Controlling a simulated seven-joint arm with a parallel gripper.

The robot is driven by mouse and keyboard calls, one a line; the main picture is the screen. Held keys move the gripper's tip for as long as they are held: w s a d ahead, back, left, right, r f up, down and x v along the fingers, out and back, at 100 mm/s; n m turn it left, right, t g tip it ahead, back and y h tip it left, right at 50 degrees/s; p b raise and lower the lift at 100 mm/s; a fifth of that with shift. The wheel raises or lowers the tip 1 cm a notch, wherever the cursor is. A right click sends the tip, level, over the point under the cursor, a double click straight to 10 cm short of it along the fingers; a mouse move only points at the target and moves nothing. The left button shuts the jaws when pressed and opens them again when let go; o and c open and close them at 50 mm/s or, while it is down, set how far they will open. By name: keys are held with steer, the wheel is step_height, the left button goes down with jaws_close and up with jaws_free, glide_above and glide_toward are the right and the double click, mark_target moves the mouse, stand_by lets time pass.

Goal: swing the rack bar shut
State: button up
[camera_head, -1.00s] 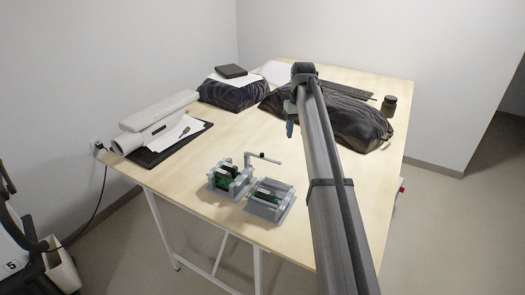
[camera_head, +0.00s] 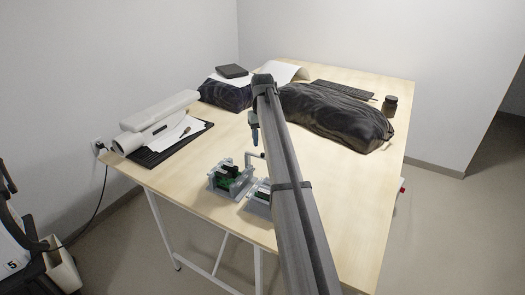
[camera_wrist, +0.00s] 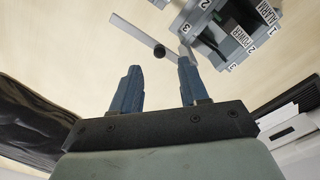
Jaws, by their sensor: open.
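The rack bar (camera_wrist: 133,30) is a thin light-grey strip with a black knob (camera_wrist: 159,51) in the wrist view. In the head view the bar (camera_head: 255,155) stands off a thin post behind the two small rack units and is partly hidden by my arm. My gripper (camera_wrist: 159,66) is open and empty. Its blue fingers lie on either side of the knob in the wrist view; whether they touch the bar I cannot tell. In the head view my gripper (camera_head: 254,139) hangs just above and behind the bar. The left rack unit (camera_head: 217,189) shows clearly; my arm hides much of the right one (camera_head: 256,206).
In the wrist view the grey rack housing (camera_wrist: 228,35) carries labels 1, 2, 3, POWER and ALARM, close to the right finger. The table's right side (camera_head: 345,215) is clear.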

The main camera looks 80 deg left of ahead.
mark_target(263, 156)
steer(key=shift+f, duration=2.7)
steer(key=shift+c, duration=0.2)
jaws_close()
